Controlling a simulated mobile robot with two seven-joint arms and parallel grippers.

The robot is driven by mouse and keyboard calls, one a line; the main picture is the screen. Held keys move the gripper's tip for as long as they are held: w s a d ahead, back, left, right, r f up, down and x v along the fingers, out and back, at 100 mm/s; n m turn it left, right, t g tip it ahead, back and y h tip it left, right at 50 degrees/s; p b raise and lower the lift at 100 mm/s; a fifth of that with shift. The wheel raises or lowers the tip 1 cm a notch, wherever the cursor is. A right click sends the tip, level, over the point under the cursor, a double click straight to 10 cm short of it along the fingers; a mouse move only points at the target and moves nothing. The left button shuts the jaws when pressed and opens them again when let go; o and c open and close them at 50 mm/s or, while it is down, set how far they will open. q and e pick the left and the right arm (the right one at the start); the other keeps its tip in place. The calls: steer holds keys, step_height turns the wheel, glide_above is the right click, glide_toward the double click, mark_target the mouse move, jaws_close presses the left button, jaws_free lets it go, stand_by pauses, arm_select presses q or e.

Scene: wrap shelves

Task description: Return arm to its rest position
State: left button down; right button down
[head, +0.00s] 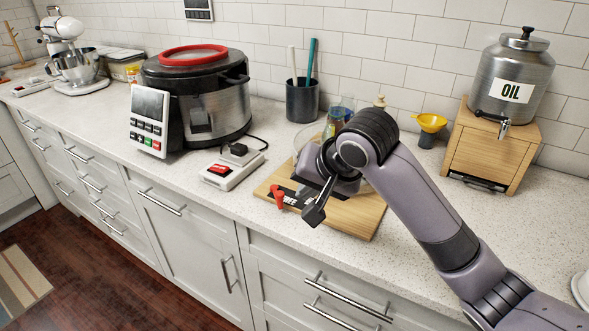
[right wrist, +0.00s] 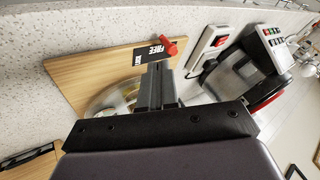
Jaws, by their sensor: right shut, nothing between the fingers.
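My right arm (head: 420,198) reaches in from the right side of the head view over the counter. My right gripper (head: 315,212) hangs over the front part of a wooden board (head: 362,218). In the right wrist view its dark fingers (right wrist: 158,85) are together with nothing between them. A red piece (head: 278,195) and a black label stand at the board's left part, beside the gripper. A clear round bowl on the board is partly hidden by my wrist. My left gripper is not in view.
A large pot cooker (head: 205,110) and a power switch box (head: 232,168) stand left of the board. A utensil cup (head: 302,100) is behind. An oil dispenser (head: 515,75) on a wooden stand (head: 490,150) and a yellow funnel (head: 431,122) are at the right. The counter's front right is clear.

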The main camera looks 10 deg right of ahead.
steer(key=s+d+f+n+g, duration=0.2)
steer(key=s+f+n, duration=0.2)
steer(key=s+f, duration=1)
steer(key=s+d+f+n+h, duration=0.1)
steer(key=s+d+f, duration=0.15)
steer(key=s, duration=0.25)
steer(key=s+d+f+n+g, duration=0.1)
steer(key=s+d+f, duration=0.15)
steer(key=s, duration=0.25)
steer(key=s+d+f+n+h, duration=0.1)
steer(key=s+d+f, duration=0.15)
steer(key=s, duration=0.25)
steer(key=w+a+f+t+y, duration=0.1)
steer(key=w+a+f+t, duration=0.1)
steer(key=w+f+t, duration=0.4)
step_height(320, 180, down, 2)
steer(key=shift+w+a+f+y, duration=0.15)
steer(key=shift+f+y, duration=0.05)
steer(key=shift+y, duration=0.1)
